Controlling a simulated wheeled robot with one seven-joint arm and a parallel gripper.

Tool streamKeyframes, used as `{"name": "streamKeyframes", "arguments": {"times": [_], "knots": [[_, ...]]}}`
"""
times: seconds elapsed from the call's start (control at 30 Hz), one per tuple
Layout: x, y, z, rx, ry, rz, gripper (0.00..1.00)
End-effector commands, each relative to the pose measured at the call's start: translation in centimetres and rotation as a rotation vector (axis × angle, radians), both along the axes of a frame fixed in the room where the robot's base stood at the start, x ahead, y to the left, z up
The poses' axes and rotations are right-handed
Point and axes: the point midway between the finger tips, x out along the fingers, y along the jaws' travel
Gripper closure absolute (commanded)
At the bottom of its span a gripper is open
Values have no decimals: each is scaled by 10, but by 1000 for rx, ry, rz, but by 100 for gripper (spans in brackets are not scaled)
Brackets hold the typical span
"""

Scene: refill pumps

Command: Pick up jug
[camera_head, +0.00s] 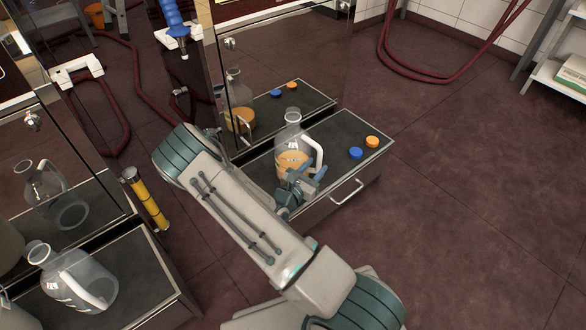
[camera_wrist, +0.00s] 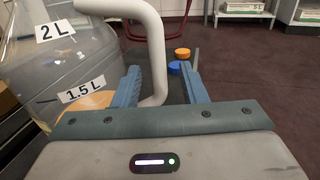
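A clear jug (camera_head: 290,160) with orange liquid and a white handle stands upright on the dark drawer top (camera_head: 345,135) in the head view. In the wrist view the jug (camera_wrist: 75,65) fills the left side, with labels "2 L" and "1.5 L", and the liquid shows near the lower label. My gripper (camera_head: 308,178) is at the handle side of the jug. In the wrist view my gripper (camera_wrist: 160,72) has its blue fingers apart, and the white handle (camera_wrist: 154,40) passes between them, closer to the left finger. Contact cannot be told.
A blue cap (camera_head: 356,153) and an orange cap (camera_head: 372,142) lie right of the jug. A mirror-like panel behind reflects them. A second, tilted-looking clear jug (camera_head: 75,280) stands at lower left, near a yellow cylinder (camera_head: 148,200). The floor (camera_head: 460,200) at right is clear.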

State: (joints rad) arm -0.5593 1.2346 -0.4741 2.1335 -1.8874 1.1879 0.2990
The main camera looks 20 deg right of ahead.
Motion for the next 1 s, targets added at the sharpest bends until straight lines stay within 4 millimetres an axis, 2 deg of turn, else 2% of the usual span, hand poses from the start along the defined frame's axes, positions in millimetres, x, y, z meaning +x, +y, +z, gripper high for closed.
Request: {"name": "streamKeyframes", "arguments": {"times": [0.03, 0.2, 0.47, 0.5, 0.63, 1.0], "knots": [[5, -6, -6, 0, -2, -2, 62], [18, -22, -4, 0, -2, -2, 62], [20, -26, -2, 0, 0, 0, 62], [20, -26, -2, 0, 0, 0, 64], [20, -25, -2, 0, 0, 0, 100], [20, -25, -2, 0, 0, 0, 100]]}}
